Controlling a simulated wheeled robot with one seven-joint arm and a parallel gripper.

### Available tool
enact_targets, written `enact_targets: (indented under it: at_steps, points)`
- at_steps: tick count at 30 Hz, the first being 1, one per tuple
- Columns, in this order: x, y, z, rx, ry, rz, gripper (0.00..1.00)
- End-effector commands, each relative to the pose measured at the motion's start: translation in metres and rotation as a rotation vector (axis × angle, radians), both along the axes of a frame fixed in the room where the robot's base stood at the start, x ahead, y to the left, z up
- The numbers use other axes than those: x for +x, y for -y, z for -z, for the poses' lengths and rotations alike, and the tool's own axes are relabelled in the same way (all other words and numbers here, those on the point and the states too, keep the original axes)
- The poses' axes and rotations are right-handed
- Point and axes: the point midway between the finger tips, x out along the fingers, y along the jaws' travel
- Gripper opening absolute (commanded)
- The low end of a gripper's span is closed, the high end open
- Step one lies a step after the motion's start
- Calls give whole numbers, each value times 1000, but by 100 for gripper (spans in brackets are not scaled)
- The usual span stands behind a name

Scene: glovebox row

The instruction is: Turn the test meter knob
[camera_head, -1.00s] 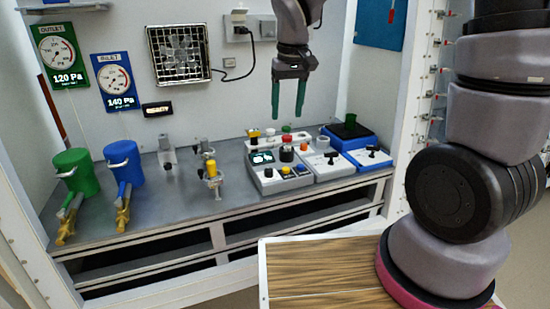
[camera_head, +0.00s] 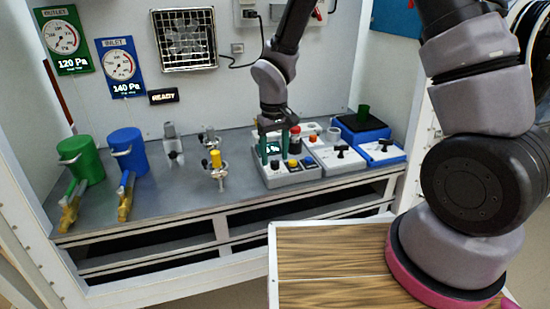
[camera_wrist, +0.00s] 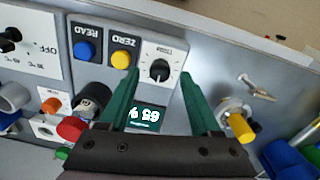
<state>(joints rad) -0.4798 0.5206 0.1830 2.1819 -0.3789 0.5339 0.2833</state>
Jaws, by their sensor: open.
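The test meter is a light grey box (camera_head: 291,182) on the bench, with a small lit display, a black knob and yellow and blue buttons. In the wrist view its black knob (camera_wrist: 159,71) has a white pointer line and sits on a white dial plate. The display (camera_wrist: 146,117) appears upside down there. My gripper (camera_head: 275,160) is open above the meter, pointing down. In the wrist view its green fingertips (camera_wrist: 160,76) lie on either side of the knob, with visible space on both sides. I cannot tell how high above the knob they are.
Black and red-topped parts (camera_wrist: 92,98) stand close beside my gripper. A yellow-handled valve (camera_head: 215,160) stands left of the meter.

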Motion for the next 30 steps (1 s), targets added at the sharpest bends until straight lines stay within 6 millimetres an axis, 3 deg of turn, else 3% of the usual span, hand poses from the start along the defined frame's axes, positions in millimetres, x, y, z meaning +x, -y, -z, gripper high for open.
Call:
enact_targets:
  at_steps: [4,13,14,18,30]
  points:
    - [0,0,12,0,-1,0,64]
    - [0,0,13,0,1,1,64]
    - [0,1,13,0,1,1,57]
    - [0,0,13,0,1,1,3]
    - [0,0,13,1,0,-56,0]
